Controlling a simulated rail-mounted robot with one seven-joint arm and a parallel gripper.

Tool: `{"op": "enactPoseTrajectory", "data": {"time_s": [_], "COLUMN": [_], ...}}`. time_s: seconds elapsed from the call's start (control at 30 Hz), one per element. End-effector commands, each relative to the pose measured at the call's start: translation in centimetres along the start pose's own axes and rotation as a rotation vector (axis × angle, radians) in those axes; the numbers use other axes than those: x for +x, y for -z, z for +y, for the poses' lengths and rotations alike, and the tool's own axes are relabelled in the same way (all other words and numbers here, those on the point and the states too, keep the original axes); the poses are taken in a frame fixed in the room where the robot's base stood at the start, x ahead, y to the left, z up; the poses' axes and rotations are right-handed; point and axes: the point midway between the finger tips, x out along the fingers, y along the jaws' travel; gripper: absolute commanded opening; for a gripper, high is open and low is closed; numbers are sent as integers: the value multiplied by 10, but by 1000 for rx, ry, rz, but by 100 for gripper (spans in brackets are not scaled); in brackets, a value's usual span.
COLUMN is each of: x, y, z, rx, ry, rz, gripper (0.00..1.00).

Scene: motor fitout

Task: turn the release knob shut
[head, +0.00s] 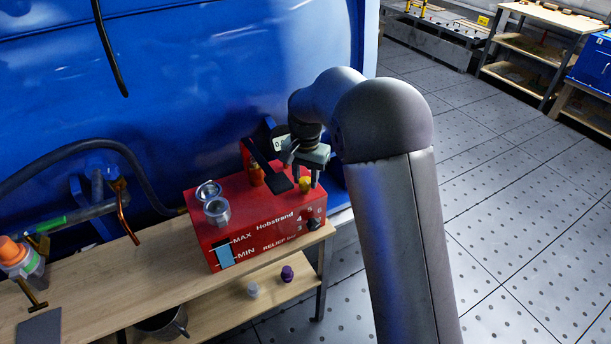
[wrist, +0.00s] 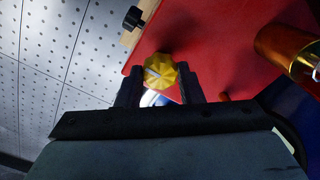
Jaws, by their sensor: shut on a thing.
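The yellow faceted knob (head: 305,185), which I take as the release knob, stands on top of the red Hobstrand pump box (head: 262,232) near its right end. My gripper (head: 306,178) is above it, reaching down with one finger on each side. In the wrist view the yellow knob (wrist: 160,72) sits between the two dark fingertips (wrist: 160,84), with a pale line across its top. My gripper is shut on it. The fingers hide its sides, and I cannot tell how far it is turned.
A black relief knob (head: 313,224) is on the box's front. A black lever (head: 267,163) and an orange cylinder (head: 256,177) stand left of my gripper. A clear cup (head: 217,211) is on the box's left. The wooden bench (head: 110,287) continues left; the blue tank (head: 190,90) is behind.

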Motion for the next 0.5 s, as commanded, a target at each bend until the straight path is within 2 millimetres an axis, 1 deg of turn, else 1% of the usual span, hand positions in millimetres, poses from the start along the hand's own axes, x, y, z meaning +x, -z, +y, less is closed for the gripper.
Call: {"op": "enactPoseTrajectory", "data": {"time_s": [0.43,0.47,0.5], "x": [-1,-1,-1], "y": [1,1,1], "z": [0,0,0], "rx": [11,11,11], "ry": [2,2,2], "rz": [2,2,2], "gripper": [11,39,50]}}
